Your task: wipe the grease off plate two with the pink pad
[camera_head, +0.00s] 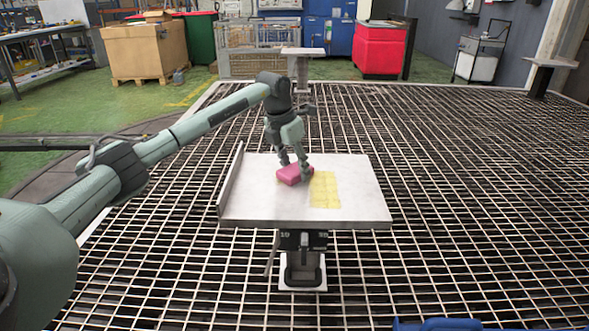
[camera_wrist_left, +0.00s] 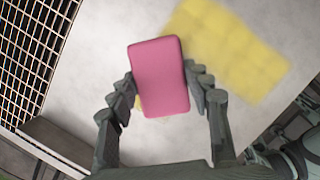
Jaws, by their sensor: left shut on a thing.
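The pink pad (camera_head: 290,175) is between the fingers of my left gripper (camera_head: 293,163), which is shut on it. The pad is at the white plate (camera_head: 255,205), just left of a yellow grease patch (camera_head: 326,190). In the left wrist view the pad (camera_wrist_left: 160,78) fills the space between the fingers (camera_wrist_left: 163,100), and the yellow patch (camera_wrist_left: 228,48) lies beyond it to the upper right. A small bit of yellow shows beside the pad's left edge. I cannot tell whether the pad touches the plate. My right gripper is not in view.
The plate stands on a pedestal (camera_head: 302,270) above a metal grating floor (camera_head: 450,200). A raised lip (camera_head: 231,180) runs along its left edge. Another pedestal plate (camera_head: 303,52) stands behind, and one more (camera_head: 552,62) at far right. Boxes and a red cabinet (camera_head: 380,50) are far back.

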